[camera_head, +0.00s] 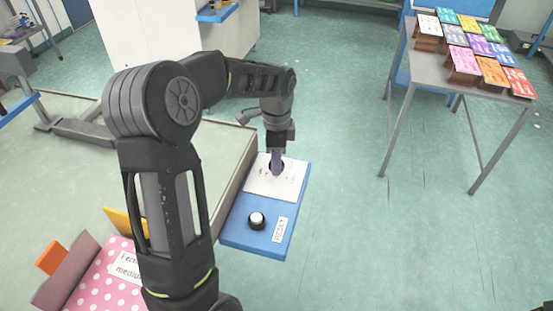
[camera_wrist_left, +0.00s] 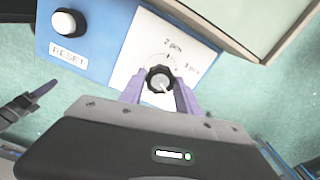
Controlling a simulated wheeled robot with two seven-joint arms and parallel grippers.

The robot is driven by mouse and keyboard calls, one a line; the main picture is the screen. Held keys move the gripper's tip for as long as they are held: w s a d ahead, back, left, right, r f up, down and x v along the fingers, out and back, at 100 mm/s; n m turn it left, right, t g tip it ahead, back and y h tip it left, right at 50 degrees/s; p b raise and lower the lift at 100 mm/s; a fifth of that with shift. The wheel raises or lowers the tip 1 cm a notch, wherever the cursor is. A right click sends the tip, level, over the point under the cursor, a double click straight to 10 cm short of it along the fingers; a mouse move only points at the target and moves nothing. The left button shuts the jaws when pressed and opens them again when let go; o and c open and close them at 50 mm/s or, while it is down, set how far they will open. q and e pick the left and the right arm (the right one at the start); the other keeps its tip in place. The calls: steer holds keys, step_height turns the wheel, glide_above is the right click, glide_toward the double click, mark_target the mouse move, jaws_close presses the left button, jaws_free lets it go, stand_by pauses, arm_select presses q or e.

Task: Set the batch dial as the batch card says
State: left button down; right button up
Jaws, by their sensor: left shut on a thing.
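The batch dial is a black round knob (camera_wrist_left: 159,80) with a white pointer mark, on a white plate (camera_wrist_left: 135,57) of a blue box (camera_head: 250,236). The plate carries printed marks; "2 pcs" and what looks like "3 pcs" are readable. I cannot tell which mark the pointer meets. My left gripper (camera_head: 276,168) reaches down onto the dial, its purple fingers shut on either side of the knob. In the left wrist view, part of what looks like my right gripper (camera_wrist_left: 28,103) shows at the left edge. I cannot make out a batch card.
A white button (camera_head: 257,220) with a RESET label (camera_head: 280,230) sits on the box's near part. A pink dotted piece (camera_head: 95,278) with a partly hidden label lies at lower left. A grey table (camera_head: 425,69) with several coloured cards stands at upper right. Open floor lies between.

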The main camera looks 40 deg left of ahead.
arm_select(q)
steer(key=c, duration=0.9)
jaws_free()
steer(key=shift+o, duration=0.2)
steer(key=shift+r+b, duration=0.55)
steer(key=shift+r, duration=3.4)
